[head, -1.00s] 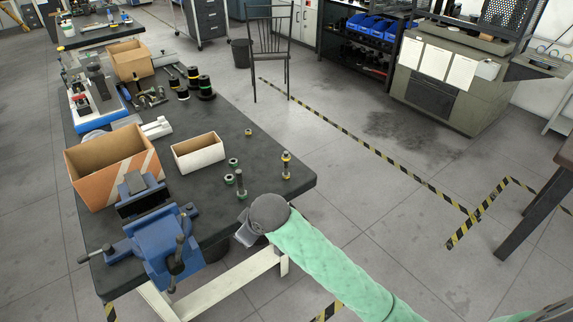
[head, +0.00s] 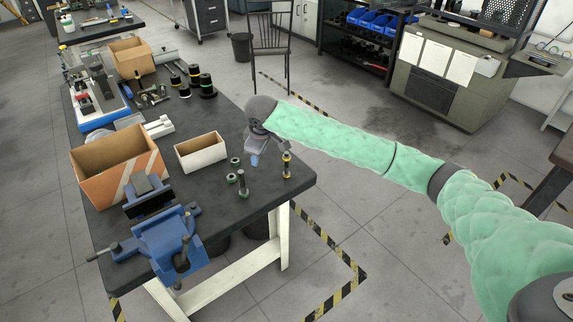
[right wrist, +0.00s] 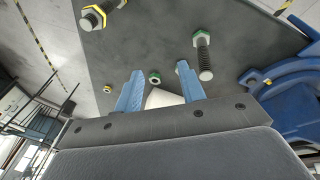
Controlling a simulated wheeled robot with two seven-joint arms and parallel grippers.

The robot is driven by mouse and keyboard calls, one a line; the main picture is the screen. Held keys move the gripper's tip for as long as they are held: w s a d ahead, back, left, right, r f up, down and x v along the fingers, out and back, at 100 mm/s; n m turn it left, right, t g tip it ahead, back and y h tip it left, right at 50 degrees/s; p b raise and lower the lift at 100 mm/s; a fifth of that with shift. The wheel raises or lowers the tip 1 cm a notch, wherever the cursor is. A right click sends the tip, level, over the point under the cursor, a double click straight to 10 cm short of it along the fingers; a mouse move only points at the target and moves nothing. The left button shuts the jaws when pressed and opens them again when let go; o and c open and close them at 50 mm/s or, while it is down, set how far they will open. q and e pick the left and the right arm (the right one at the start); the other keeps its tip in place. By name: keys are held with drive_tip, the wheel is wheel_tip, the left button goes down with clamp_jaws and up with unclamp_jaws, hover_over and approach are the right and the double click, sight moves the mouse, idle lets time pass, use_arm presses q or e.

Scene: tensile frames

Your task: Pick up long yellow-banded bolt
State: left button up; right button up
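The long yellow-banded bolt (head: 287,166) stands upright near the right edge of the dark workbench. In the right wrist view it shows at the upper left, partly cut off (right wrist: 98,16). My right gripper (head: 267,156) is above the bench, just behind and left of this bolt in the head view. In the right wrist view its two blue fingers (right wrist: 160,92) are apart with nothing held between them. A green-banded bolt (head: 242,184) stands to the left of the yellow-banded one and also shows in the right wrist view (right wrist: 202,55). My left gripper is not in view.
Green nuts (head: 232,178) lie beside the green-banded bolt. A white box (head: 202,143) and a larger cardboard box (head: 88,184) stand left. A blue vise (head: 164,240) is mounted at the front edge.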

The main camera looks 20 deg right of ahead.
sight(287, 173)
drive_tip(key=w+d+g, duration=0.1)
drive_tip(key=d, duration=0.2)
drive_tip(key=w+d+m+g, duration=0.1)
drive_tip(key=d, duration=0.2)
drive_tip(key=d+g, duration=0.1)
drive_tip(key=d, duration=0.2)
drive_tip(key=shift+w+d+f+m+p, duration=0.3)
drive_tip(key=shift+w+f+m+p, duration=0.05)
drive_tip(key=shift+w+m+p, duration=0.05)
drive_tip(key=shift+d+f, duration=0.15)
drive_tip(key=shift+f, duration=0.05)
drive_tip(key=shift+f+p, duration=1.25)
drive_tip(key=shift+f, duration=2.55)
drive_tip(key=c, duration=0.8)
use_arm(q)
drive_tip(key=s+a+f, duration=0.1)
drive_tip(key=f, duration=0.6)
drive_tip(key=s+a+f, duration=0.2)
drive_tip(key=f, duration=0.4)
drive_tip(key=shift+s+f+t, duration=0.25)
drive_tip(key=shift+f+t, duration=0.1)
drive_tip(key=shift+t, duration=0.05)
use_arm(e)
clamp_jaws()
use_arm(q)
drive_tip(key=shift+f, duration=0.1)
use_arm(e)
drive_tip(key=shift+r, duration=0.15)
